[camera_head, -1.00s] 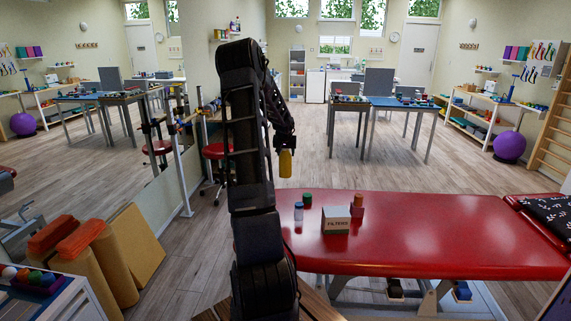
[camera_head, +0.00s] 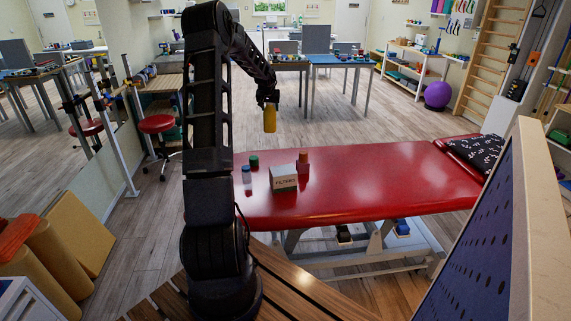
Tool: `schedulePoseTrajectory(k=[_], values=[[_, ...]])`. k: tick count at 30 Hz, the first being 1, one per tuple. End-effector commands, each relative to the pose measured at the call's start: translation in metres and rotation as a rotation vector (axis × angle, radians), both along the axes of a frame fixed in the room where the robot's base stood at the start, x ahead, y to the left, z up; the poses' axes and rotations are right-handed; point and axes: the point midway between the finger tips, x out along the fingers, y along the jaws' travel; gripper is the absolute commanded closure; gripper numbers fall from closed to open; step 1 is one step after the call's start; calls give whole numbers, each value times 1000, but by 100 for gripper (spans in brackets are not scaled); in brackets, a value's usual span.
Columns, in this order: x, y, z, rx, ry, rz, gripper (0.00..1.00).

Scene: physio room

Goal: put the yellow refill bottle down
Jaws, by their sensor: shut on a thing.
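The yellow refill bottle (camera_head: 270,119) hangs upright below my gripper (camera_head: 268,102). My gripper is shut on its upper end. The bottle is in the air, and in the picture it shows above the far left edge of the red treatment table (camera_head: 390,165), against the wooden floor. The fingertips are small and dark, so their detail is hard to make out.
A patterned black pillow (camera_head: 477,151) lies at the right end. The table's middle is bare.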

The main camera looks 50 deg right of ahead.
Motion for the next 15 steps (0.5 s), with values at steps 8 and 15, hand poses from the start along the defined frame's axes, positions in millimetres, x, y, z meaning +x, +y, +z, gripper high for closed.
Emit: schedulePoseTrajectory(k=[8,15], values=[[-49,-48,2,-2,-2,-70,100],[-60,-58,-8,0,-1,-85,100]])
